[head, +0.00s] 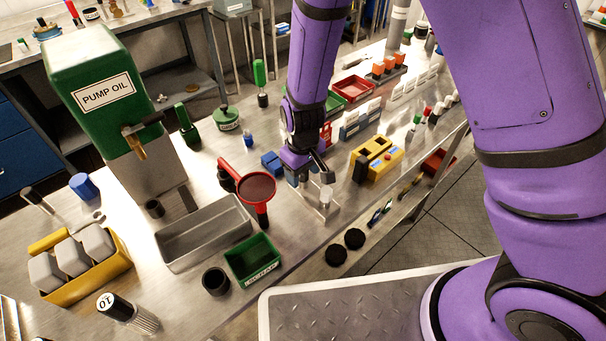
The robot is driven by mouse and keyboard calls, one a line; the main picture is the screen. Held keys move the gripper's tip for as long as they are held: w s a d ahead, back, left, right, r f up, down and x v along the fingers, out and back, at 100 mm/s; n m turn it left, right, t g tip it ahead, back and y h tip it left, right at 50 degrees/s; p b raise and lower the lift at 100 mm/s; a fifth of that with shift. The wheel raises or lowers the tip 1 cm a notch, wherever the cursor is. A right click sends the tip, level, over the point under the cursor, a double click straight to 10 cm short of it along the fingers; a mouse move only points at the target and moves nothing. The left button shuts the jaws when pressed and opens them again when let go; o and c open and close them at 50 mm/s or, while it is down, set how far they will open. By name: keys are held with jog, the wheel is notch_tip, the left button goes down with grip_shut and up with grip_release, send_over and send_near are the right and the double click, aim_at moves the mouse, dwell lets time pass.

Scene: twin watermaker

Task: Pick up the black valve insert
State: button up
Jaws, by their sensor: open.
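My gripper (316,172) is at the end of the purple arm, pointing down over the middle of the steel bench near its front edge. Its jaws are open and small in the view. A small metal stand with a pale upright piece (325,197) is just below the fingertips. I cannot tell for sure which item is the black valve insert. Dark candidates are a short black cylinder (154,209) in front of the pump oil tank, a black cup (215,281) by the green bin, and two black round pieces (336,255) at the bench's front edge.
A red-handled round strainer (257,187), a grey tray (205,232) and a green bin (252,260) stand left of my gripper. A yellow block (377,160) is close on its right. The green pump oil tank (100,85) rises at the left.

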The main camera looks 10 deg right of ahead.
jog(key=c, duration=1)
jog(key=shift+o, duration=0.2)
jog(key=shift+r, duration=0.1)
